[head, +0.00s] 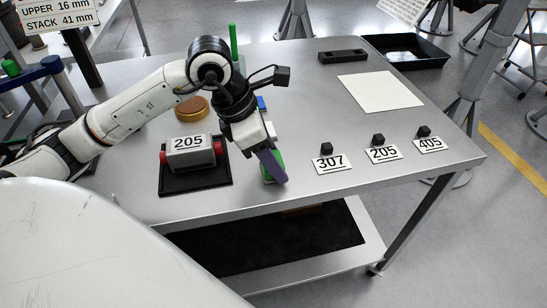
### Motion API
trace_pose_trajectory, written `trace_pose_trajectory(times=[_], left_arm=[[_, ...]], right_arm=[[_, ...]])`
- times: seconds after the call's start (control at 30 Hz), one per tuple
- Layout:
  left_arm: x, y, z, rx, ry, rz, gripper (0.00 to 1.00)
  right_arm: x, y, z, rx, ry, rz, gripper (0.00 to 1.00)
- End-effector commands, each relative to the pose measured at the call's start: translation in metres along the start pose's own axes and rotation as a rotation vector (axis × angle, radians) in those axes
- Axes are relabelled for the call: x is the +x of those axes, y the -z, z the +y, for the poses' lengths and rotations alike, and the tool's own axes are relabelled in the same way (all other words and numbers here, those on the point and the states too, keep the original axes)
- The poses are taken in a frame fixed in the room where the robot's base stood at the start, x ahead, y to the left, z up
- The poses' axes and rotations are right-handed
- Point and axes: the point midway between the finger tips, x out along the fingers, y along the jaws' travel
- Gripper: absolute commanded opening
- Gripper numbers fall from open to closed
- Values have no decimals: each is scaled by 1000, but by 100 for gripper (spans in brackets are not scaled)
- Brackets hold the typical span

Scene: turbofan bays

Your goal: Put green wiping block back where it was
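The green wiping block (280,157) is near the middle of the table, right of the black tray, and mostly hidden behind a purple finger of my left gripper (271,166). Green shows on both sides of that finger. The gripper points down at the block, and its other finger is hidden. I cannot tell whether the fingers press on the block, or whether the block rests on the table. My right gripper is out of view.
A grey part marked 205 (192,152) sits in a black tray (196,189). Plates marked 307 (331,164), 205 (384,154) and 405 (431,145) line the right front. A white sheet (380,92), black bin (405,52), brown disc (192,109) and blue item (262,103) lie behind.

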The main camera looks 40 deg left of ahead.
Motion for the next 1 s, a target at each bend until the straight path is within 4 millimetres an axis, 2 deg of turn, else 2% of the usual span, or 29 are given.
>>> trace_pose_trajectory(times=[0.17,0.2,0.3,0.57,0.7,0.77,1.0], left_arm=[[4,2,0,0,1,0,25],[3,1,0,0,1,0,51],[3,1,0,0,1,1,65],[2,1,0,0,1,1,65],[-5,-1,1,0,-1,0,65],[-14,-1,1,0,-4,-1,65],[-66,0,1,1,-6,-1,65]], right_arm=[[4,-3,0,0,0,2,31],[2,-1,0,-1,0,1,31],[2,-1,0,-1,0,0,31],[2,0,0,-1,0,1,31],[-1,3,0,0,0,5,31],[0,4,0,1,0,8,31],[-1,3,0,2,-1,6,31]])
